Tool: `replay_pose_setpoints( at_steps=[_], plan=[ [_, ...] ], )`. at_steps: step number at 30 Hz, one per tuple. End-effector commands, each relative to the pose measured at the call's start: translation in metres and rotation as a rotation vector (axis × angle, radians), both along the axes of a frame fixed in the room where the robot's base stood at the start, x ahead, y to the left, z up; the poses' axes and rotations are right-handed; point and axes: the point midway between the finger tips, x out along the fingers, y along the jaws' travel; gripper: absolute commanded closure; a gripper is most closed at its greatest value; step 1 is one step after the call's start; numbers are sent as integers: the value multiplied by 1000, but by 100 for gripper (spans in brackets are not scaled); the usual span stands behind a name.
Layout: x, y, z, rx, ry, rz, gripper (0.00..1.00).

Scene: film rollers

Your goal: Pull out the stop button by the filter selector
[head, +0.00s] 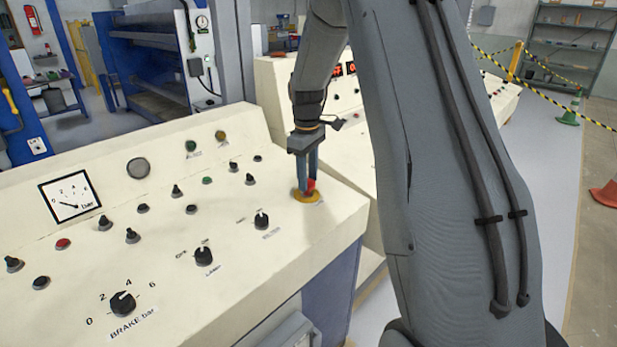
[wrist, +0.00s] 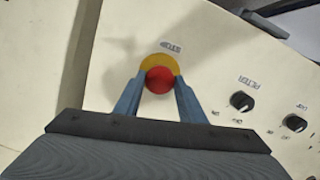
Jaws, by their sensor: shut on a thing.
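The red stop button (head: 309,185) sits on a yellow disc (head: 301,197) near the right end of the cream control panel. In the wrist view the red button (wrist: 159,80) shows below the STOP label, in front of its yellow disc (wrist: 158,62). My gripper (head: 306,184) points down at it, and its two blue fingers are shut on the button's sides. The filter selector (head: 261,219) is a black knob to the left of the button; it also shows in the wrist view (wrist: 241,101). Whether the button is raised or pressed in cannot be told.
The lamp knob (head: 204,257) and brake knob (head: 122,304) lie farther left on the panel, with several small switches and a gauge (head: 70,196) behind. A second console (head: 275,85) stands behind. My arm hides part of the right side.

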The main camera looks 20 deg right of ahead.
Motion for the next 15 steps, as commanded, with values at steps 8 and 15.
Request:
replay_pose_setpoints(
  at_steps=[8,15],
  plan=[
    [2,-1,5,-3,-7,0,45],
    [2,0,4,-2,-5,1,45]
  ],
)
